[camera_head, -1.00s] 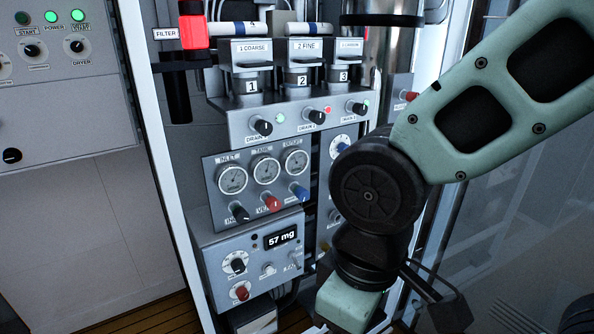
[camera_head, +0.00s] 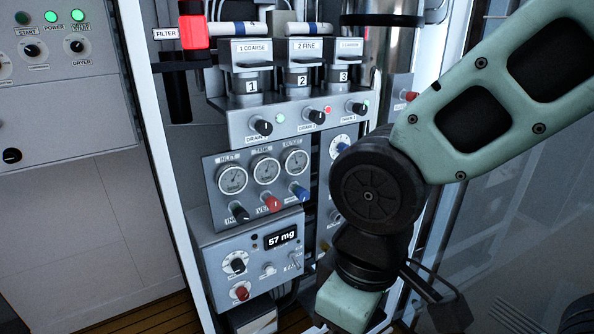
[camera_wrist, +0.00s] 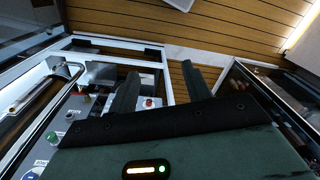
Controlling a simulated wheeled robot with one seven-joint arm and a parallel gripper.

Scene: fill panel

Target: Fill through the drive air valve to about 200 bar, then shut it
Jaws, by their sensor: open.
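A gauge panel (camera_head: 220,198) carries dials labelled inlet, tank and, less clearly, outlet. Below the dials are a black knob (camera_head: 239,212), a red knob (camera_head: 271,203) and a blue knob (camera_head: 299,192). Their needle readings are too small to read surely. No label reading drive air is legible; my arm covers part of the panels at the right. Beyond the fingers there is wooden floor.
Filter housings (camera_head: 302,82) and drain knobs sit above, with one red and two green lamps. A bent metal tube (camera_wrist: 45,85) runs at the wrist view's left. A dark open-framed case (camera_wrist: 265,110) stands right.

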